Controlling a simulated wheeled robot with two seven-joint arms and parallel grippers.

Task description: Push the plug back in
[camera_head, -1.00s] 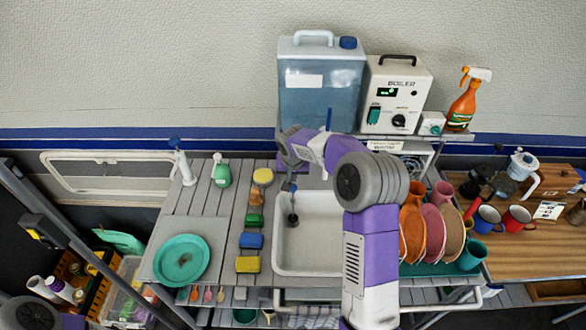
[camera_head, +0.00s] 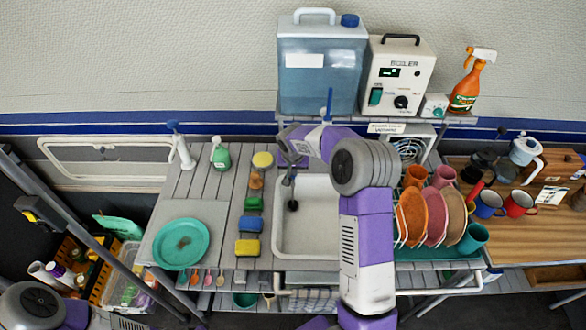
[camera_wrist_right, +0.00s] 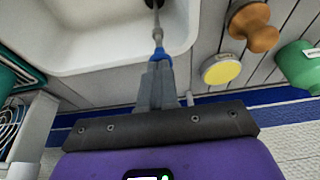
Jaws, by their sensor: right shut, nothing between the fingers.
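My right gripper (camera_head: 290,180) is over the left part of the white sink (camera_head: 318,240), with its fingers pointing down. In the right wrist view the fingers (camera_wrist_right: 157,75) are shut together. A blue piece and a thin grey stem show past their tips, toward a dark piece (camera_wrist_right: 154,4) at the top edge. A dark round piece (camera_head: 292,205), which may be the plug, is in the sink just below the fingers. I cannot tell whether the fingers touch the stem, or whether the plug is seated. My left gripper is out of view.
Sponges (camera_head: 248,248) lie left of the sink, and a teal plate (camera_head: 181,243) is further left. A dish rack with plates (camera_head: 412,217) stands on the right. A water tank (camera_head: 320,75) and a boiler (camera_head: 397,76) stand on the shelf behind.

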